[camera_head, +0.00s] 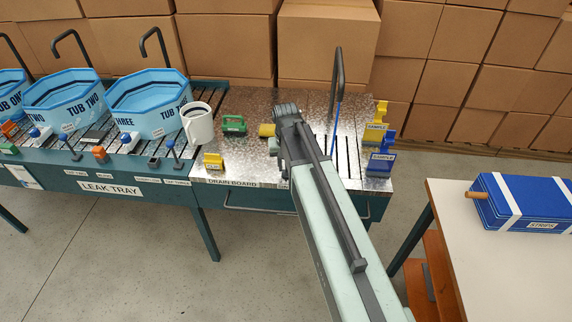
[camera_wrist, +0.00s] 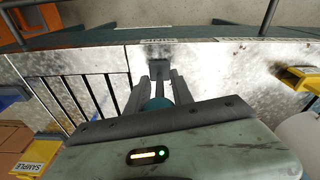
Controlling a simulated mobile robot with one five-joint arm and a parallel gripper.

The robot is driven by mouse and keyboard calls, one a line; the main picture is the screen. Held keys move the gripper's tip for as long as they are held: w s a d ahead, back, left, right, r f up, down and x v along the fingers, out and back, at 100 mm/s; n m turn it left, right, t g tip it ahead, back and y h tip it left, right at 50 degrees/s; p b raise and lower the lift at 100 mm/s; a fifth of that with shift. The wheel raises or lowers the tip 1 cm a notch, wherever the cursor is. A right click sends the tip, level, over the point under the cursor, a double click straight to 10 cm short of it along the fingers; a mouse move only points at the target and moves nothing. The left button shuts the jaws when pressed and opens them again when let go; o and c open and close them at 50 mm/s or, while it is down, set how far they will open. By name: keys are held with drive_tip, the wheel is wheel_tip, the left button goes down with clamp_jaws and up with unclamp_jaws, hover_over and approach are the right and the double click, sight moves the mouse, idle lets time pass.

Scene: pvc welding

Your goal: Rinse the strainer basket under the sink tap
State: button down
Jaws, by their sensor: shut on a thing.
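My gripper (camera_wrist: 160,90) is shut on a small teal knob (camera_wrist: 157,104) in the wrist view. The knob seems to top a lever on a dark square base (camera_wrist: 158,67) beside a label that seems to read SINK (camera_wrist: 158,48). In the head view my arm hides the fingertips and lever. The dark gooseneck sink tap (camera_head: 338,72) stands at the drain board's back right. A thin blue line (camera_head: 335,122), which looks like running water, drops from it toward the slots (camera_head: 351,140). I cannot make out the strainer basket in either view.
A white mug (camera_head: 198,124) and green piece (camera_head: 234,124) stand left of my arm on the drain board (camera_head: 236,162). Yellow (camera_head: 375,132) and blue (camera_head: 381,163) sample holders line its right edge. Blue tubs (camera_head: 150,98) stand farther left. A table with a blue case (camera_head: 525,203) is at right.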

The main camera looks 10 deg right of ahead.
drive_tip(key=shift+t, duration=0.3)
drive_tip(key=c, duration=1.1)
unclamp_jaws()
drive_tip(key=shift+c, duration=0.2)
drive_tip(key=r+p, duration=0.2)
drive_tip(key=s+r+p, duration=0.1)
drive_tip(key=r+p, duration=0.5)
drive_tip(key=shift+s+a, duration=0.15)
drive_tip(key=shift+a, duration=0.05)
drive_tip(key=shift+f, duration=0.1)
drive_tip(key=shift+f, duration=0.1)
